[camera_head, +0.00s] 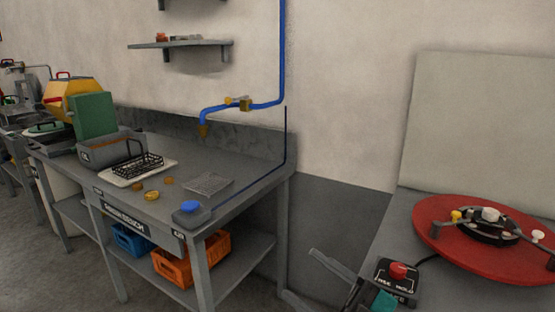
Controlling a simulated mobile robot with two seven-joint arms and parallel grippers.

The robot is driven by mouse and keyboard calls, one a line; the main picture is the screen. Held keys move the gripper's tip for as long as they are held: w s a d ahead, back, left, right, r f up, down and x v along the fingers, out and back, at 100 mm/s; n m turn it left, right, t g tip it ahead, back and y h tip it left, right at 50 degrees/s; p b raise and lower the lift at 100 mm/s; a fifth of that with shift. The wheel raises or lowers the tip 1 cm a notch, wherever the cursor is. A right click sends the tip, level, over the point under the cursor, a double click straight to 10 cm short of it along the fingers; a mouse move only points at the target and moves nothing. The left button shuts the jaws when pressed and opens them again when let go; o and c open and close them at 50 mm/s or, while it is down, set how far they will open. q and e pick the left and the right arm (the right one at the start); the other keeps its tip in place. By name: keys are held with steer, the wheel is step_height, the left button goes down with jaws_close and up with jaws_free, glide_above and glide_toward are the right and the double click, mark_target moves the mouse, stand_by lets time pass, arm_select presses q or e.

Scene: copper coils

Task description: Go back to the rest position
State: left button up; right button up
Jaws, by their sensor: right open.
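My right gripper (322,270) reaches in at the bottom of the head view, right of the grey workbench (235,212) and left of the black control box. It is open, and I see nothing held in it. Part of it is cut off by the lower edge. My left gripper is not in view. Several small copper-coloured rings or coils, one of them at the front (151,195), lie on the workbench, apart from my gripper.
A black wire basket (138,165) and a perforated plate (208,183) are on the workbench. Blue (130,240) and orange (190,258) crates sit below. A red turntable (450,245) and a control box with a red button (398,268) stand at right. A blue pipe (283,60) runs down the wall.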

steer(key=w+d+f+m+t+h, duration=0.2)
steer(key=d+f+m+t+h, duration=0.45)
steer(key=f+m+h, duration=0.35)
steer(key=s+d+f+m+g+h, duration=0.3)
steer(key=s+f, duration=0.3)
steer(key=f, duration=0.4)
steer(key=s+d+f+m+g+h, duration=0.3)
steer(key=s+f+m+h, duration=0.2)
steer(key=f, duration=0.5)
steer(key=shift+s+m, duration=0.5)
steer(key=shift+s, duration=0.4)
steer(key=shift+g, duration=0.25)
